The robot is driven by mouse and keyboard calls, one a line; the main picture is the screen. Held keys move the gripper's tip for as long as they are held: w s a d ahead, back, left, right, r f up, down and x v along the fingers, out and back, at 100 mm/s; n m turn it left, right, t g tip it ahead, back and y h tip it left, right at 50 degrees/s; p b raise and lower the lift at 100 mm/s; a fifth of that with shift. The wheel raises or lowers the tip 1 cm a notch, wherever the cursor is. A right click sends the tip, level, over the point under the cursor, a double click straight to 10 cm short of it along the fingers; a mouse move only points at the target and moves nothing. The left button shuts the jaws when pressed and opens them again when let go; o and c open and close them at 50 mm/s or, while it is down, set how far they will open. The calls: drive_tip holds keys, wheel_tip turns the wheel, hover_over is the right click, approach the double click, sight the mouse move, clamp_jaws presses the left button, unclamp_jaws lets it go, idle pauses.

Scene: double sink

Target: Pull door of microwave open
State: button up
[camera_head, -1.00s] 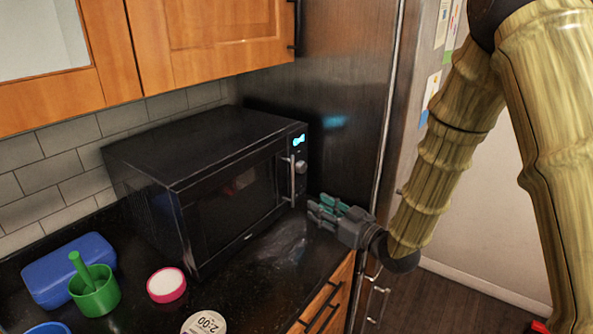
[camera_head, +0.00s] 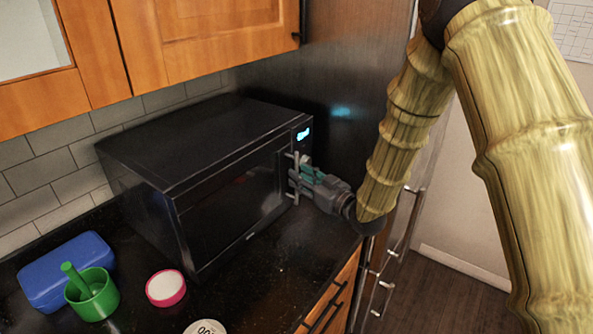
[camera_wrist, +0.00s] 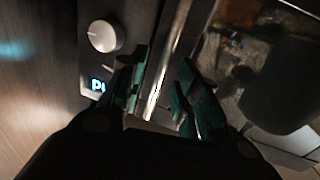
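The black microwave (camera_head: 225,205) stands on the counter with its door (camera_head: 235,200) shut. Its vertical metal handle (camera_head: 295,180) is at the right side of the door, beside the control panel with a lit blue display (camera_head: 304,134). My gripper (camera_head: 302,180) is at the handle, coming from the right. In the wrist view, the two teal-padded fingers (camera_wrist: 160,95) are apart, with the handle (camera_wrist: 168,60) running between them. I see gaps beside the handle, so the fingers do not look closed on it. The round knob (camera_wrist: 104,36) is beside the left finger.
A blue box (camera_head: 65,270), a green cup (camera_head: 95,293) and a pink-rimmed white round container (camera_head: 166,288) stand on the counter at left. A white lid (camera_head: 205,327) is at the front. Wooden cabinets (camera_head: 215,35) hang above.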

drive_tip(key=shift+x, duration=1.15)
drive_tip(key=shift+s, duration=0.1)
drive_tip(key=shift+c, duration=0.2)
clamp_jaws()
